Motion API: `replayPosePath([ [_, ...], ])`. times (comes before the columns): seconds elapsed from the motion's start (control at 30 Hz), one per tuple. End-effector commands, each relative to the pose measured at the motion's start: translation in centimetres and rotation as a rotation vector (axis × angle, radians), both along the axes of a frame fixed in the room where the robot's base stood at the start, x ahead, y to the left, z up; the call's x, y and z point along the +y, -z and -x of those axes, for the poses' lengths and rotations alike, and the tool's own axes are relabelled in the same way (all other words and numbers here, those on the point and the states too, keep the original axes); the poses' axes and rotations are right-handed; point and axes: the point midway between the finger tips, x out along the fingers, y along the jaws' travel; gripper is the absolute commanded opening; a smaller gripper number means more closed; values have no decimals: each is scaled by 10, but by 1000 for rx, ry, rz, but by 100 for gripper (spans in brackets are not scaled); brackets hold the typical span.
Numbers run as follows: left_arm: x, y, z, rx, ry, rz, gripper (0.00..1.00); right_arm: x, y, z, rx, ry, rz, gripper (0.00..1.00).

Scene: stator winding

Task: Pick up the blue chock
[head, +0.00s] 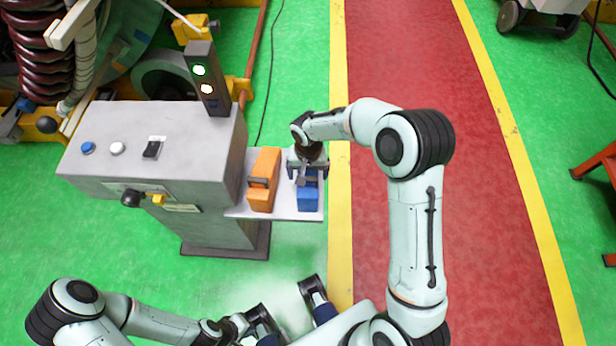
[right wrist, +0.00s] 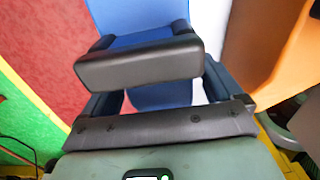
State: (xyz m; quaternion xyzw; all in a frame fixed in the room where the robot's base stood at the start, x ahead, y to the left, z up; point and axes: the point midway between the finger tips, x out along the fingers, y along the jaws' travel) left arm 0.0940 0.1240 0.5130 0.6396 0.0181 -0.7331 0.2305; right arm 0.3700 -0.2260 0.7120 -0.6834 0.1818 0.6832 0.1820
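The blue chock (head: 308,196) sits on the light shelf (head: 238,212) at the right side of the grey control box, next to an orange chock (head: 264,172). My right gripper (head: 307,172) is over the blue chock, fingers apart, at its far end. In the right wrist view the blue chock (right wrist: 160,93) lies ahead between the spread fingers, and a dark grey bar (right wrist: 140,62), perhaps its handle, crosses in front. I cannot tell whether the fingers touch it. My left gripper (head: 287,306) is low in the head view, fingers spread and empty, well apart from the chocks.
The grey control box (head: 155,130) with buttons and a light tower (head: 206,80) stands left of the chocks. The orange chock (right wrist: 283,50) is close on the right in the wrist view.

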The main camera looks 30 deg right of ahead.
Motion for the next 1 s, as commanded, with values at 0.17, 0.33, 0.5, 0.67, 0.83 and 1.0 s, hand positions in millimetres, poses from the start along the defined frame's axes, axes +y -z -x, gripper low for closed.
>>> replayPosePath([
  [0.17,0,0,0,0,0,0,0,0,0,0,0,0,0,35],
  [0.33,0,0,0,1,0,0,0,0,-1,-1,-2,0,0,32],
  [0.5,0,0,0,1,0,0,0,0,-3,-1,-2,0,0,32],
  [0.67,0,-2,1,3,1,1,0,0,-15,-1,-4,-1,1,32],
  [0.83,0,-5,2,7,2,2,0,0,-44,-2,-8,0,0,32],
  [1.0,0,-10,4,16,4,3,0,0,-92,-2,-9,-1,0,32],
])
